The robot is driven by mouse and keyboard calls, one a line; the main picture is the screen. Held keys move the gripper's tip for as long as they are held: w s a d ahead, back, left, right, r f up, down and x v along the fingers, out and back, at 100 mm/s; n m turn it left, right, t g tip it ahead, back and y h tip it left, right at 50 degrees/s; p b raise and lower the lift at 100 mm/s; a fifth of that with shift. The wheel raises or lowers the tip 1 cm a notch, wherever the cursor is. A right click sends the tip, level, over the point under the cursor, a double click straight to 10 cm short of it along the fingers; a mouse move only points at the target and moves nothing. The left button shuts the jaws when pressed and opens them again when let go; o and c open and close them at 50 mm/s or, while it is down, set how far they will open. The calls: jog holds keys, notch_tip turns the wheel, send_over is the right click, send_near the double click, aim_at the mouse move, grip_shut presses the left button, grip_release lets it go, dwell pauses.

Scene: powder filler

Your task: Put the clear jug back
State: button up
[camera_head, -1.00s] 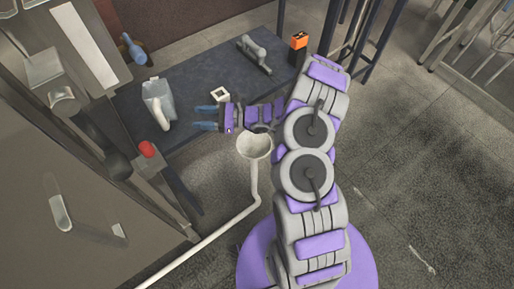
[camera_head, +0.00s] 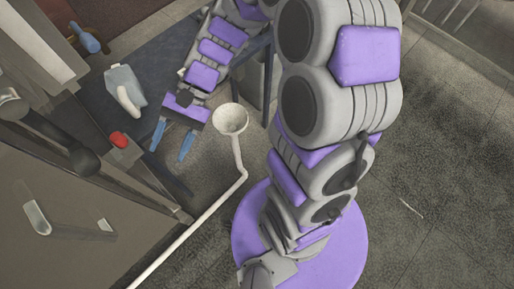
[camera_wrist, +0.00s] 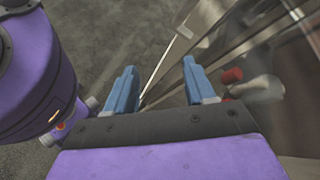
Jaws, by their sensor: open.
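The clear jug (camera_head: 126,88) stands on the dark table at the left in the head view, with its pale handle toward the front. My gripper (camera_head: 171,150) is to the right of the jug and nearer the front, apart from it, with its blue fingers pointing down toward the front. The fingers also show in the wrist view (camera_wrist: 164,92), spread wide with nothing between them. A pale, blurred shape (camera_wrist: 258,90) beside the red knob in the wrist view may be the jug's handle; I cannot tell.
A machine with a red knob (camera_head: 119,140) stands at the left. A white funnel (camera_head: 231,119) on a bent pipe is just right of my gripper. A blue bottle-like object (camera_head: 88,40) lies at the back left. Open floor (camera_head: 420,170) is at the right.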

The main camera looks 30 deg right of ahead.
jog(key=s+d+r+n+t+h, duration=0.2)
jog(key=s+d+n+t+h, duration=0.2)
jog(key=s+d+h, duration=0.6)
jog(key=s+d+n, duration=0.1)
jog(key=s+d, duration=0.2)
jog(key=d, duration=0.3)
jog(key=shift+s+d+h, duration=0.15)
jog(key=shift+d+h, duration=0.15)
jog(key=shift+d, duration=0.1)
jog(key=shift+a, duration=0.35)
jog(key=shift+d, duration=0.15)
